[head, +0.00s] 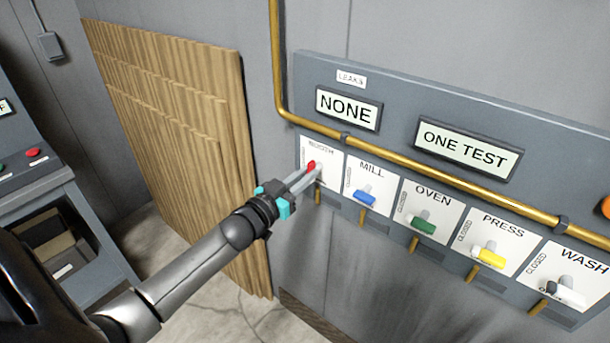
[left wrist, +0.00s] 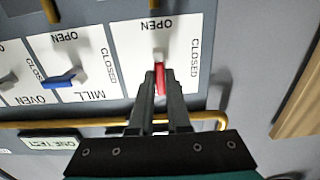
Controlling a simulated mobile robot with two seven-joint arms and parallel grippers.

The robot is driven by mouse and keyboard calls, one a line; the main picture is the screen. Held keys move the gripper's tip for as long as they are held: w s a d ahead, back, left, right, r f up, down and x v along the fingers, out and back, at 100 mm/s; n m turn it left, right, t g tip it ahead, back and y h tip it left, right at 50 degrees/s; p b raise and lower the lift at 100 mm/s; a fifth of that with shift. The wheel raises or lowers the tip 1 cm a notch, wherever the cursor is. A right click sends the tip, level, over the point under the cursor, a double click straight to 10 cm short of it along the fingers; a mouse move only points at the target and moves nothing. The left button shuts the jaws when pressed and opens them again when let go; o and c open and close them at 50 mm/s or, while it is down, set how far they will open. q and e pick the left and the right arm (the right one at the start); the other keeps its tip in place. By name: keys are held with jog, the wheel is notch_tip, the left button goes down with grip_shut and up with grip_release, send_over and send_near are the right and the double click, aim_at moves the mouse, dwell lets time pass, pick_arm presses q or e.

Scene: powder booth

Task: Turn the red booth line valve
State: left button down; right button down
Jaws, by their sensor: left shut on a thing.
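The red booth line valve (head: 311,165) is the leftmost handle on the wall panel, on a white plate. In the left wrist view the red handle (left wrist: 160,80) lies between the two fingers of my left gripper (left wrist: 159,78), which are shut on it. The handle runs straight away from its grey hub, in line with the fingers; OPEN and CLOSED are printed on the plate around it. In the head view my left gripper (head: 305,176) reaches the valve from the lower left and covers part of it. My right gripper is not in view.
Blue (head: 365,198), green (head: 423,226) and yellow (head: 488,256) valve handles and a wash valve sit to the right. A brass pipe (head: 400,164) runs above them. Displays reading NONE (head: 348,108) and ONE TEST (head: 468,147) are higher. Wooden boards (head: 180,130) lean at left.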

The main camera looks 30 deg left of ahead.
pick_arm(q)
jog(key=shift+m, duration=0.5)
jog(key=shift+d+f+m+p, duration=0.1)
jog(key=shift+m+p, duration=0.05)
jog(key=shift+m, duration=2.65)
jog(key=shift+d+f+m+p, duration=0.1)
jog(key=shift+m, duration=2.7)
jog(key=shift+d+f+m+p, duration=0.1)
jog(key=shift+m+p, duration=0.05)
jog(key=shift+m, duration=2.95)
jog(key=c, duration=0.9)
grip_release()
jog(key=s, duration=0.5)
jog(key=s+a, duration=0.1)
jog(key=s, duration=0.9)
jog(key=shift+s+a, duration=0.1)
jog(key=shift+a, duration=0.05)
